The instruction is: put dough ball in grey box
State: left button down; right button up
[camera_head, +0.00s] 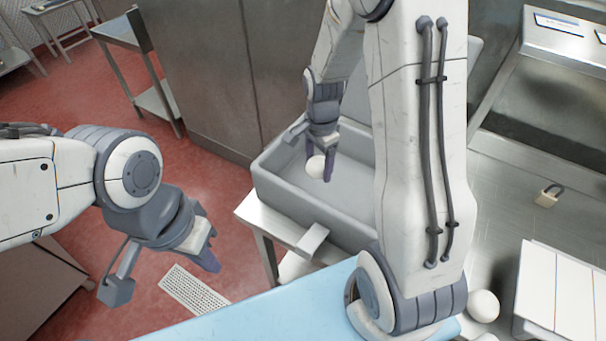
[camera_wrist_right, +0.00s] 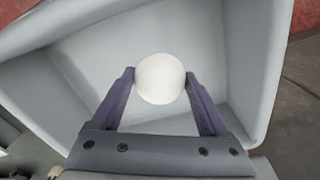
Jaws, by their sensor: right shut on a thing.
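A white dough ball (camera_head: 316,166) is held between the fingers of my right gripper (camera_head: 322,168), over the inside of the grey box (camera_head: 275,190). In the right wrist view the dough ball (camera_wrist_right: 160,79) sits between both fingertips of the right gripper (camera_wrist_right: 160,85), with the grey box (camera_wrist_right: 245,60) around and beneath it. How high the ball is above the box floor is hard to tell. My left gripper (camera_head: 212,250) hangs at the left over the red floor, away from the box. Whether its fingers are apart is not clear.
The grey box stands on a metal table (camera_head: 262,215). Another white ball (camera_head: 483,305) lies at the lower right, beside a white box-like object (camera_head: 560,290). A blue surface (camera_head: 270,315) is at the front. A padlock (camera_head: 548,196) lies on the metal counter at right.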

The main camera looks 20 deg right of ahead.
aim_at(299, 185)
jog(key=w+a+f, duration=0.2)
jog(key=w+a+f+p, duration=0.1)
jog(key=a, duration=0.1)
notch_tip(299, 185, down, 4)
jog(key=shift+r+p, duration=0.15)
jog(key=shift+p, duration=0.55)
jog(key=shift+f, duration=0.25)
jog(key=shift+f, duration=0.15)
jog(key=o, duration=1.3)
